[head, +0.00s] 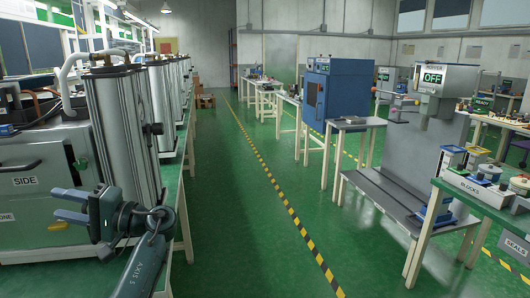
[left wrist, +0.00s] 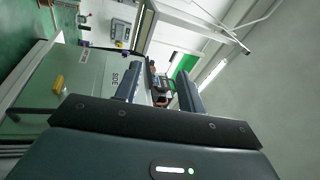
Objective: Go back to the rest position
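My left gripper (head: 58,205) is at the lower left of the head view, its two blue-grey fingers pointing left and apart with nothing between them. It is in front of the grey cabinet marked SIDE (head: 25,181). In the left wrist view the two fingers of the left gripper (left wrist: 160,88) also stand apart, with a gap between them. The cabinet (left wrist: 85,85) shows there turned on its side, beyond the fingers. My right gripper is in neither view.
Tall metal columns (head: 122,130) stand close behind my left arm. A green floor aisle with a yellow-black stripe (head: 284,203) runs clear through the middle. At right are a blue oven (head: 334,96), a machine reading OFF (head: 432,78) and a BLOCKS table (head: 478,190).

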